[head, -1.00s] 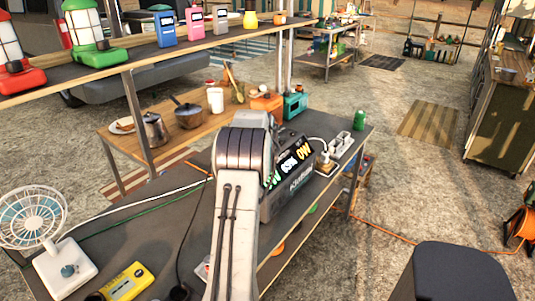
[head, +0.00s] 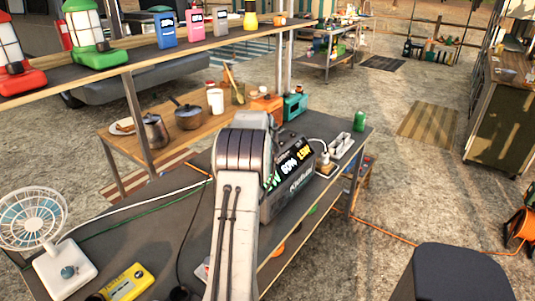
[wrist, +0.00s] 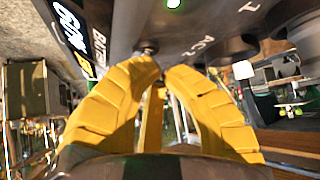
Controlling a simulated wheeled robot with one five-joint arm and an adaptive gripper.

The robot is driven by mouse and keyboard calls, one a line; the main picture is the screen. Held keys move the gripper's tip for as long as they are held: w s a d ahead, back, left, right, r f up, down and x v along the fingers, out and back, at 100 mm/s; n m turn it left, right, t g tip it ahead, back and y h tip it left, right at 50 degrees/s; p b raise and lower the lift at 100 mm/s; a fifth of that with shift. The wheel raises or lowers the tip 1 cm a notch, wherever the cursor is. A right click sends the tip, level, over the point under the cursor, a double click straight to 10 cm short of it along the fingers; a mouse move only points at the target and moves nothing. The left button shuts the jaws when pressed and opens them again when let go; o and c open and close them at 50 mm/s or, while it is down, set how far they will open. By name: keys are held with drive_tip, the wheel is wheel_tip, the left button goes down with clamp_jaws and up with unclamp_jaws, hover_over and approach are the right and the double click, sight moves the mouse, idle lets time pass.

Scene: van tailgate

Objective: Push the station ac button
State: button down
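The power station (head: 300,181) is a dark box with a lit display, on the grey workbench behind my arm. In the wrist view its face (wrist: 190,25) fills the top, with an "AC" label (wrist: 200,46) and a small glowing light (wrist: 173,3). My gripper (wrist: 161,66) shows there as two yellow fingers with their tips drawn together, nothing seen between them. The tips are at a small round button (wrist: 150,47) left of the AC label; whether they touch it is unclear. In the head view my arm hides the gripper and button.
A white fan (head: 62,265) and a yellow device (head: 127,282) are at the bench's front left. A white power strip (head: 342,146) and green canister (head: 360,120) stand beyond the station. A shelf with lanterns (head: 90,40) crosses the upper left. Cables lie across the bench.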

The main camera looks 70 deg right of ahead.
drive_tip(key=shift+r, duration=0.3)
drive_tip(key=shift+r+p, duration=2.25)
drive_tip(key=shift+r, duration=0.8)
